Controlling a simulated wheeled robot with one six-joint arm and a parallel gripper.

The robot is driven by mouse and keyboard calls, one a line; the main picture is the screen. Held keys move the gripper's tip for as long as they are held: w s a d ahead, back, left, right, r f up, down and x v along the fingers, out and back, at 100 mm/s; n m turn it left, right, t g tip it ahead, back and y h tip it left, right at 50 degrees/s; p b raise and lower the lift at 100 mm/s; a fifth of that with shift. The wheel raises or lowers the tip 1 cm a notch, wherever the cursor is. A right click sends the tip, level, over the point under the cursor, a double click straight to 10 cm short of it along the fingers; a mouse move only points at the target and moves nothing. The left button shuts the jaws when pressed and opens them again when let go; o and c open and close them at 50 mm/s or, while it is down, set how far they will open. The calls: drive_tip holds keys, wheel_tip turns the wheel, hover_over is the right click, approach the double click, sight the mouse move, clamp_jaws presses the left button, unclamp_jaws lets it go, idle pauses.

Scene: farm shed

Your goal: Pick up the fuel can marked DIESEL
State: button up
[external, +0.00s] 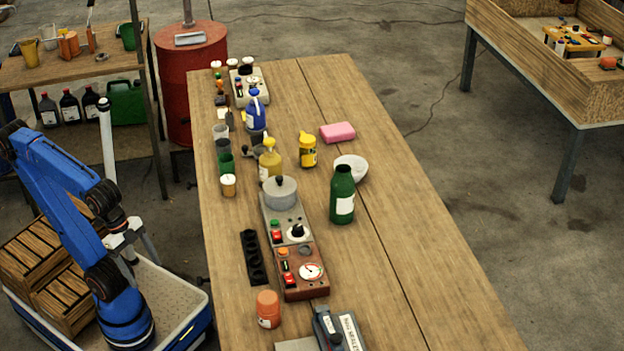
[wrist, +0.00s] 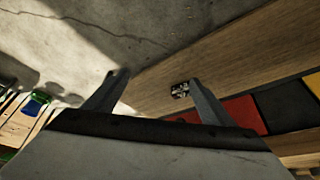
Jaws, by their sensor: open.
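A green can (external: 127,102) stands on the lower shelf of the rack at the upper left in the external view, partly behind a rack post. No DIESEL marking can be read on it. My gripper (wrist: 156,88) is open in the wrist view, with its two fingers spread apart and nothing between them. Bare floor and a wooden board lie beyond the fingers. I cannot tell whether the small green item (wrist: 36,104) in the wrist view is the can.
Dark bottles (external: 69,107) stand left of the can. A red drum (external: 190,85) stands right of the rack. The long wooden table (external: 400,260) carries bottles, control boxes and a green bottle (external: 342,195). Another bench (external: 525,95) is at the upper right. Concrete floor lies between them.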

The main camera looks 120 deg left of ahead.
wheel_tip(320, 180, up, 28)
drive_tip(key=w+a+n+t+h, duration=0.1)
drive_tip(key=w+a+n+h, duration=0.15)
drive_tip(key=w+n, duration=1)
drive_tip(key=w+a+n+t, duration=0.3)
drive_tip(key=w+a+n, duration=0.4)
drive_tip(key=w+a, duration=0.5)
drive_tip(key=w+a+n+t+y, duration=0.25)
drive_tip(key=a+n, duration=0.65)
drive_tip(key=a, duration=0.6)
drive_tip(key=w+a+n+t+y, duration=0.1)
drive_tip(key=w+a+n+t, duration=0.15)
drive_tip(key=a+n, duration=0.9)
drive_tip(key=m, duration=0.3)
approach(353, 197)
drive_tip(key=x, duration=1)
drive_tip(key=shift+a+f, duration=0.15)
drive_tip(key=shift+f, duration=0.15)
